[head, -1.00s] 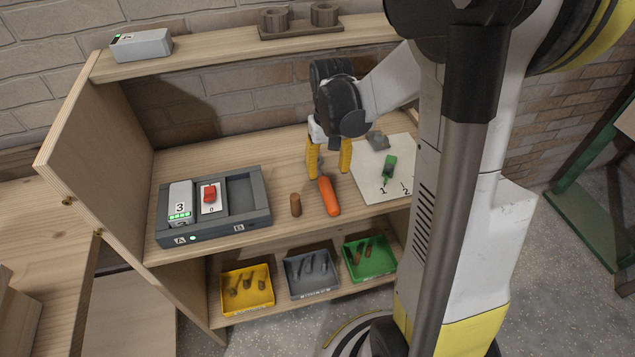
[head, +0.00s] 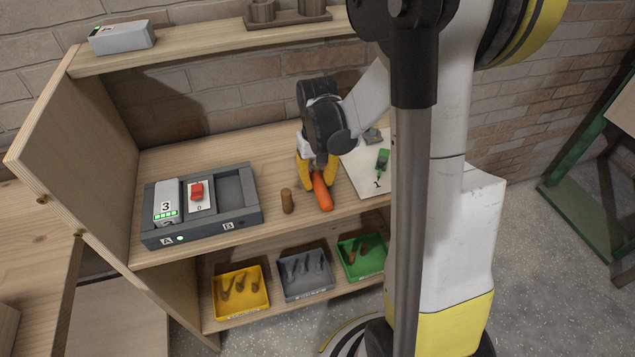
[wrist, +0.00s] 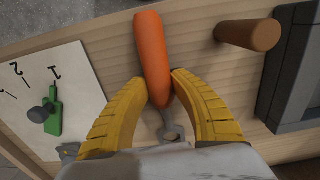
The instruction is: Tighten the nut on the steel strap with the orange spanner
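The orange spanner lies on the bench top, its orange handle (head: 322,193) toward the front edge. In the wrist view its handle (wrist: 152,50) runs up from between the fingers, and its grey ring end (wrist: 172,131) lies nearer my palm. My gripper (head: 316,180) is low over it, and its yellow fingertips (wrist: 158,88) close against both sides of the handle's lower end. A small grey metal piece (head: 373,136) sits at the back of the white card; it shows partly at the left finger's base in the wrist view (wrist: 68,150). I cannot make out strap or nut.
A green pointer (head: 383,160) stands on the white card (head: 358,180), by the marks 1 and 2. A brown peg (head: 287,201) stands left of the spanner, then a grey dock (head: 240,190). Yellow, grey and green trays (head: 358,258) sit on the lower shelf.

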